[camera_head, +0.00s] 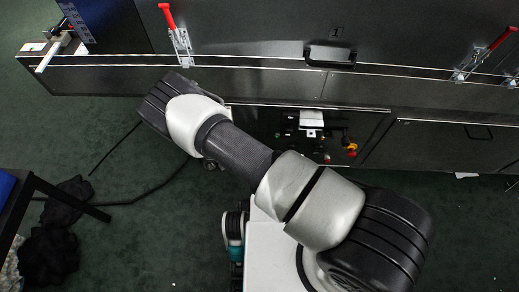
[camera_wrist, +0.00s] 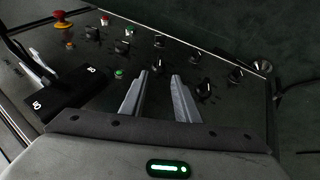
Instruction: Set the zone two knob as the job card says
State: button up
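The dark control panel (camera_wrist: 110,55) fills the upper part of the wrist view, with several black knobs, and small labels too blurred to read. I cannot tell which knob is zone two. My gripper (camera_wrist: 161,75) is over the panel, its two fingers apart with nothing between them. One black knob (camera_wrist: 156,63) shows just beyond the fingertips, and another knob (camera_wrist: 203,89) is beside the right finger. In the head view the panel (camera_head: 270,121) is partly covered by my arm, and my gripper is hidden. I cannot make out a job card in either view.
A red emergency-stop button (camera_wrist: 62,16) and green buttons (camera_wrist: 119,74) are on the panel. A black lever (camera_wrist: 14,48) rises at its left. Red-handled clamps (camera_head: 178,35) line the machine above.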

jog(key=b+x, duration=0.3)
jog(key=x, duration=0.9)
jog(key=shift+f, duration=0.15)
jog(key=shift+w+d, duration=0.15)
jog(key=c, duration=0.7)
jog(key=shift+o, duration=0.2)
